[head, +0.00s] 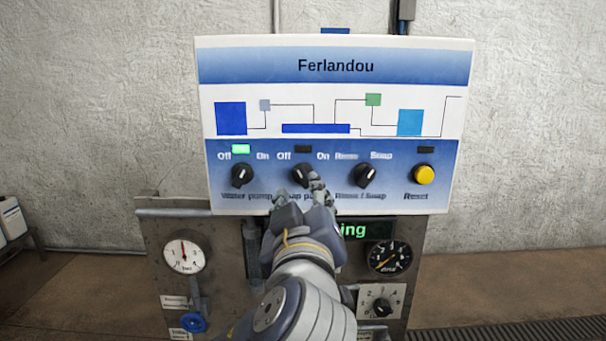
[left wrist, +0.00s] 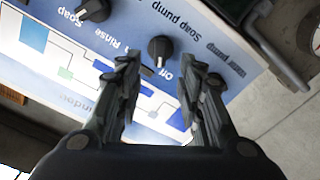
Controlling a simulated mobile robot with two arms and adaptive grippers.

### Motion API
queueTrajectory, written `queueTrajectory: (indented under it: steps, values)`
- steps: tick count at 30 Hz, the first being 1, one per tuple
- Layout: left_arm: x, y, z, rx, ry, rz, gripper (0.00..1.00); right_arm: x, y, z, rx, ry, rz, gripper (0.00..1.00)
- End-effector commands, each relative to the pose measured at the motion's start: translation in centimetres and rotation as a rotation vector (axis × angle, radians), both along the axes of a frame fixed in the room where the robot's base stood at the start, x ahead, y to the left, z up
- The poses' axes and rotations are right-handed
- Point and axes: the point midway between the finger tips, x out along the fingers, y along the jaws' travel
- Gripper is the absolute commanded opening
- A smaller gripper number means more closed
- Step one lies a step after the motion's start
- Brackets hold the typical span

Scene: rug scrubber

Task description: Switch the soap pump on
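The soap pump knob (head: 303,175) is a black rotary switch on the lower blue band of the Ferlandou panel, between an Off and an On label. The lamp (head: 303,149) above it is dark. My left gripper (head: 299,191) is in front of the panel, just below this knob, and partly covers its label. In the left wrist view, my left gripper (left wrist: 158,66) is open and empty, with the soap pump knob (left wrist: 160,48) just beyond the gap between its fingers. Whether a finger touches the knob I cannot tell. My right gripper is not in view.
The water pump knob (head: 242,175), with a lit green lamp (head: 241,149), is to the left. The Rinse / Soap knob (head: 364,175) and yellow Reset button (head: 424,174) are to the right. A pressure gauge (head: 184,254) and blue valve handle (head: 194,322) sit below.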

Motion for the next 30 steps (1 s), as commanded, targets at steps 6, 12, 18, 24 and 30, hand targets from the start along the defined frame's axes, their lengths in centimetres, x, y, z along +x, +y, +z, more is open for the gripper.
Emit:
queueTrajectory:
  steps: [6, 12, 18, 24, 30]
  values:
    - [4.3, 0.1, 0.4, 0.005, 0.002, 0.003, 0.35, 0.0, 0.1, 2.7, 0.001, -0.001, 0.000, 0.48]
    - [6.6, 0.0, 0.3, 0.002, 0.001, 0.000, 0.35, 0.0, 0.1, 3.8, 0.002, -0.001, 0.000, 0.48]
    - [7.2, 0.0, 0.0, 0.000, 0.000, -0.001, 0.35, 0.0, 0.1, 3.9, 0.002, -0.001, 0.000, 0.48]
    - [7.2, 0.0, 0.0, 0.000, 0.000, -0.001, 0.30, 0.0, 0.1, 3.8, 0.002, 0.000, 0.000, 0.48]
    - [7.2, 0.0, 0.0, 0.000, 0.000, -0.001, 0.00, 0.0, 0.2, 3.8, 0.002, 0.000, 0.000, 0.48]
